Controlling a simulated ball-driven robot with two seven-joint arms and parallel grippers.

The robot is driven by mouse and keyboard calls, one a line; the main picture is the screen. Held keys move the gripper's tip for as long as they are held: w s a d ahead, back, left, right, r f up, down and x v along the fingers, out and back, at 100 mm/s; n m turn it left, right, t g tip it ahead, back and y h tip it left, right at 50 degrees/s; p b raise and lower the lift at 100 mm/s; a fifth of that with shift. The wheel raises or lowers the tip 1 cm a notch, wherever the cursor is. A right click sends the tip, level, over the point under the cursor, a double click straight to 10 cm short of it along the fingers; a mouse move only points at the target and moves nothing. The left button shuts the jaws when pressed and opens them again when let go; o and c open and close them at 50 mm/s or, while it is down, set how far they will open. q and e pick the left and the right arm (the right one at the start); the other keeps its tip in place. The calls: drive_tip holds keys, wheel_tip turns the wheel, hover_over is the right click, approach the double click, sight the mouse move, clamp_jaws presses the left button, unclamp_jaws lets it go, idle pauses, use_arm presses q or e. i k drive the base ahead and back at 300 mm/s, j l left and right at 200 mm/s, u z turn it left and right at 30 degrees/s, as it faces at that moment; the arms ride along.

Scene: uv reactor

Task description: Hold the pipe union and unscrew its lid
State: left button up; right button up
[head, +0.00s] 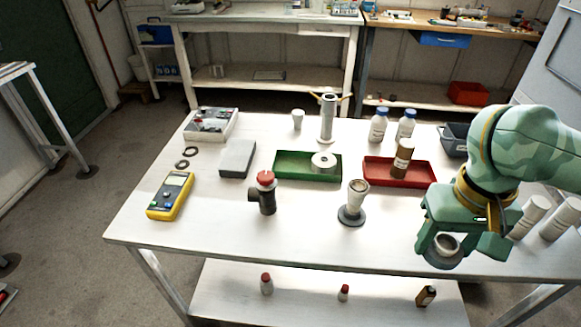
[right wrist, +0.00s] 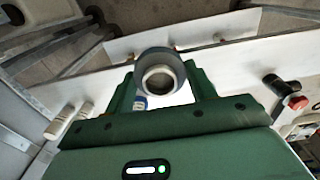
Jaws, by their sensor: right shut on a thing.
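My right gripper (head: 445,245) is shut on a grey round collar (head: 444,261) with a pale ring inside its opening, near the table's front right edge. In the right wrist view, the collar (right wrist: 159,76) sits between the two green fingers of the gripper (right wrist: 160,85). An upright pale fitting on a dark grey round flange (head: 351,216) stands apart from the gripper, to its left. A black fitting with a side port and a red cap (head: 265,178) stands farther left. I cannot tell for certain which piece is the pipe union or its lid. My left gripper is out of view.
A red tray (head: 425,181) with a brown bottle and a green tray (head: 287,175) with a white roll lie behind. A yellow meter (head: 171,196) lies at left. Pale cylinders (head: 530,215) are right of the gripper. The front middle of the table is clear.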

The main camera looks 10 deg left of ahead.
sight(351, 213)
drive_tip(key=i+j+u, duration=0.1)
drive_tip(key=i+u, duration=0.75)
drive_tip(key=i+l, duration=0.05)
drive_tip(key=i, duration=0.05)
